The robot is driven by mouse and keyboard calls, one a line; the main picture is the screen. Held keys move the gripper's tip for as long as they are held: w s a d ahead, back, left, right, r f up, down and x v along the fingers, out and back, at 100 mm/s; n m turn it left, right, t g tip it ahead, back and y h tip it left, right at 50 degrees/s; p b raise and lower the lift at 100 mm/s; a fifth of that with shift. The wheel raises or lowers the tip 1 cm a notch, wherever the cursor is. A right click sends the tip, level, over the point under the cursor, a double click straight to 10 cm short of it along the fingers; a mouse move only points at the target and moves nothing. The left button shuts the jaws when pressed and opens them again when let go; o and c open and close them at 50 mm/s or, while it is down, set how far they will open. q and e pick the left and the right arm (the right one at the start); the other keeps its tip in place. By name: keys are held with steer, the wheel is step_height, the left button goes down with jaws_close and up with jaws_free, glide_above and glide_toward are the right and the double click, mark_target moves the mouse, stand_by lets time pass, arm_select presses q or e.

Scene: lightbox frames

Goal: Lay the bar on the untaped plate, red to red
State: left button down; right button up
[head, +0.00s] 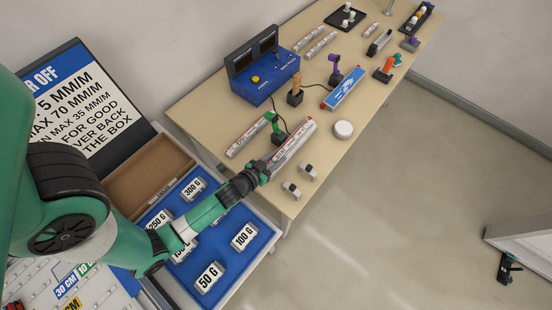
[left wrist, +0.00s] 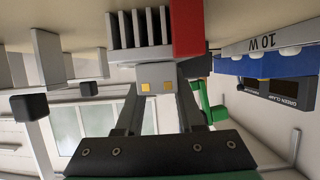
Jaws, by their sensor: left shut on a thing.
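My left gripper (head: 262,170) reaches over the near part of the wooden table and is shut on a grey piece. In the left wrist view this piece is a grey finned bar (left wrist: 140,28) with a red end section (left wrist: 188,28) and two small gold squares on the face between the fingers (left wrist: 160,105). In the head view a long silver bar (head: 296,143) extends from the fingertips up the table. A silver strip with red marks (head: 245,137) lies left of it. I cannot tell which plate is untaped. My right gripper is not in view.
A green-handled tool (head: 276,128) stands close left of the bar. A blue box (head: 262,84), a round white disc (head: 343,130) and two small grey blocks (head: 308,171) stand nearby. A blue tray with weights (head: 264,226) lies below the arm. The table's right edge is near.

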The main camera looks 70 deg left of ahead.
arm_select(q)
steer(key=shift+r, duration=0.1)
steer(key=c, duration=0.5)
jaws_free()
steer(key=shift+s+r, duration=0.1)
steer(key=b+v, duration=0.1)
steer(key=v, duration=0.4)
steer(key=b+v, duration=0.1)
steer(key=v, duration=0.5)
steer(key=shift+s+d, duration=0.15)
steer(key=shift+s, duration=0.05)
steer(key=shift+s+r, duration=0.1)
steer(key=shift+s, duration=0.05)
